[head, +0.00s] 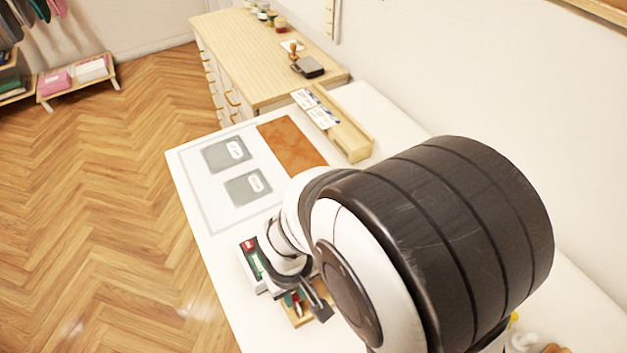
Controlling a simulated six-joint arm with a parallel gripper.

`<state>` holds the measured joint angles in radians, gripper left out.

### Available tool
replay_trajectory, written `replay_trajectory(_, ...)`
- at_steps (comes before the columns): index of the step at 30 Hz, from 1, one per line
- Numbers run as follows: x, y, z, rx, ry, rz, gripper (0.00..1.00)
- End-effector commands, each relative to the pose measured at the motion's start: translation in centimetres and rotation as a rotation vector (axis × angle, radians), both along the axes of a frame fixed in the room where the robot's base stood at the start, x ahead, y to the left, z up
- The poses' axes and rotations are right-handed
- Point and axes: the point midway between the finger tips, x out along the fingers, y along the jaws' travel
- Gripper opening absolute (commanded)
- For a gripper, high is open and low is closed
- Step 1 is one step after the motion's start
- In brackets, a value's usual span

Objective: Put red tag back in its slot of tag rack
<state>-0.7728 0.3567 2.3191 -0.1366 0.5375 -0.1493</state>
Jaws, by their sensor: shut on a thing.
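My gripper (292,275) points down low over the white table's near-left part, mostly hidden behind my own arm and wrist. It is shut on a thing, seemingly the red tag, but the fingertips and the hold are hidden. A narrow pale rack (246,262) stands just left of the gripper, with a red piece (248,244) at its far end and a green piece (256,264) nearer. I cannot tell whether that red piece stands in a slot or is in the jaws.
A small wooden tray (297,322) with green and red bits lies close below the gripper. Two grey labelled pads (222,158) (243,192), a brown leather sheet (290,142) and a wooden card holder (352,146) lie farther back. The table's left edge is close to the rack.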

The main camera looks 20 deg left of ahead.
Motion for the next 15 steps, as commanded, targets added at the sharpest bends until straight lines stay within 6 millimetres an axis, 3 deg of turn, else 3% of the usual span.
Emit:
replay_trajectory(3,0.0,0.0,0.0,0.0,0.0,0.0,0.0)
replay_trajectory(4,0.0,0.0,0.0,0.0,0.0,0.0,0.2)
replay_trajectory(9,0.0,0.0,0.01,0.0,0.0,0.0,0.5)
replay_trajectory(15,0.0,0.0,0.01,0.0,0.0,0.0,0.53)
